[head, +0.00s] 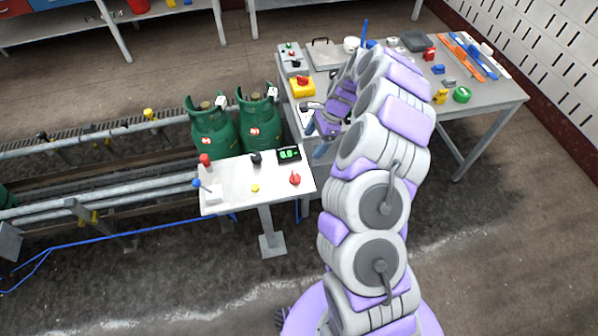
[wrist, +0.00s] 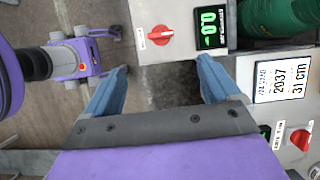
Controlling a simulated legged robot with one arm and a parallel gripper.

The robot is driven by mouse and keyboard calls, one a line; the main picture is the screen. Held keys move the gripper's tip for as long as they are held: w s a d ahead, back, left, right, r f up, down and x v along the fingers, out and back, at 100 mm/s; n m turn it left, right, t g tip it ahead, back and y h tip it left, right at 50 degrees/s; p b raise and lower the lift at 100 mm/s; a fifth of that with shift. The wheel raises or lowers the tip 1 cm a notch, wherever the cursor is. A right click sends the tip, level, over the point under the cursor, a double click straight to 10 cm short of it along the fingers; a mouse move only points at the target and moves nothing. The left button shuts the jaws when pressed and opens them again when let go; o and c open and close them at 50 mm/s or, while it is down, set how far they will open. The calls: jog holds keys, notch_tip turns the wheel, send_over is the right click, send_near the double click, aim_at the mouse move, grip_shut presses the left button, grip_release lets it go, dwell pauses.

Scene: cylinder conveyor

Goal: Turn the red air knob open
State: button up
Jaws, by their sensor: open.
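A red knob (head: 295,179) sits at the right front of a white control panel (head: 225,172) on a grey post. In the wrist view this red knob (wrist: 160,35) lies just beyond my fingers, its ridge running roughly across the picture, beside a small label I cannot read surely. My gripper (head: 315,138) is above and to the right of the panel, near the bench edge. In the wrist view its blue fingers (wrist: 163,66) are spread with nothing between them and do not touch the knob. A second red knob (wrist: 300,139) shows at the right there.
The panel also bears a green digital display (head: 289,154), a black knob (head: 256,158), a yellow button (head: 255,188) and a lever. Green gas cylinders (head: 212,135) stand behind it on the conveyor. A cluttered bench (head: 500,95) is at the right. The floor in front is clear.

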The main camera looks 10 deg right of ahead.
jog(key=b, duration=0.3)
send_near(295, 175)
jog(key=x, duration=0.9)
jog(key=shift+d+r, duration=0.1)
jog(key=c, duration=1.1)
